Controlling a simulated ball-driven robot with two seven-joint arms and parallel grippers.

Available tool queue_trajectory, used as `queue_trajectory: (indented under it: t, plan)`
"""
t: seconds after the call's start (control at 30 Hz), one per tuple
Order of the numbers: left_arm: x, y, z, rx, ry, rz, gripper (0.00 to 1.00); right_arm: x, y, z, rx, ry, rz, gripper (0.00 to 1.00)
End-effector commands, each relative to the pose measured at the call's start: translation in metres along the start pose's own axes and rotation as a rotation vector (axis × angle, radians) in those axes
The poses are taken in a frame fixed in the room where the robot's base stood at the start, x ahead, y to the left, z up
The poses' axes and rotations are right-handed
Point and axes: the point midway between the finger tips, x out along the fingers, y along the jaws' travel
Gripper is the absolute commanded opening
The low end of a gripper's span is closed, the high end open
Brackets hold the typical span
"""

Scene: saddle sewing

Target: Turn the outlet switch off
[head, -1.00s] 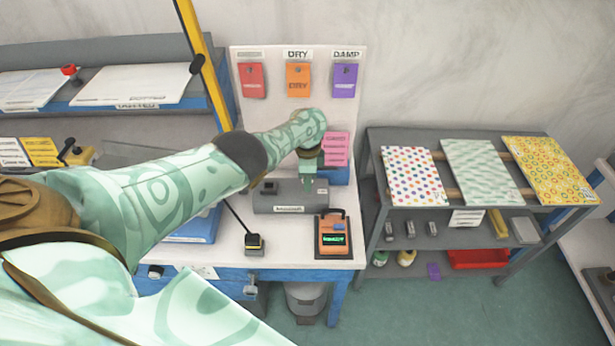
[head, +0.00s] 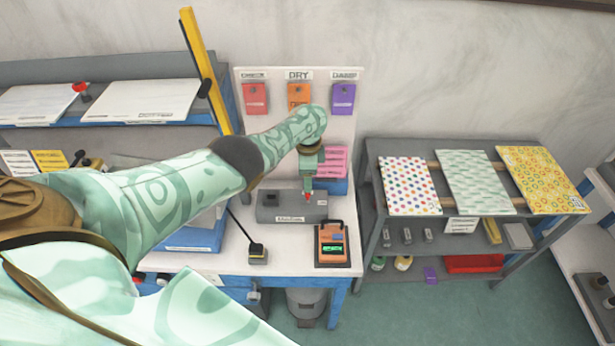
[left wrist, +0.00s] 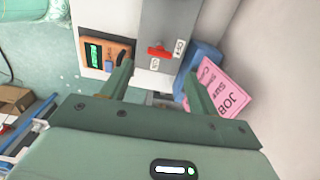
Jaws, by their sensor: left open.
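The outlet is a long grey box (head: 285,207) on the white worktable. It has a small red switch (head: 308,196) at its right part. My left gripper (head: 308,187) points down just above the switch in the head view. In the left wrist view its two green fingers (left wrist: 157,75) are apart with nothing between them, and the switch lies just beyond their tips. My right gripper is not in view.
An orange meter (head: 332,240) with a green display stands in front of the box. Pink cards (head: 335,162) in a blue holder stand behind it; a pink job card (left wrist: 225,90) shows close to the right finger.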

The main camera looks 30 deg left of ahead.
Motion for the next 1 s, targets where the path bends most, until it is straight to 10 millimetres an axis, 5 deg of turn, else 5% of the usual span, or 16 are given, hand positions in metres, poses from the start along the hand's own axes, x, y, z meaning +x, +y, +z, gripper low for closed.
queue_trajectory:
  t: [0.1,0.37,1.0]
  plan:
    - [-0.041,0.0,0.0,0.0,0.001,-0.001,0.6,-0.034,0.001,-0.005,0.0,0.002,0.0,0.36]
    - [-0.086,0.0,0.0,0.001,-0.001,0.0,0.6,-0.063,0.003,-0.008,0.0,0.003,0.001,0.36]
    - [-0.094,0.0,0.0,0.0,-0.001,0.001,0.6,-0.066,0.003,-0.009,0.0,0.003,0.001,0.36]
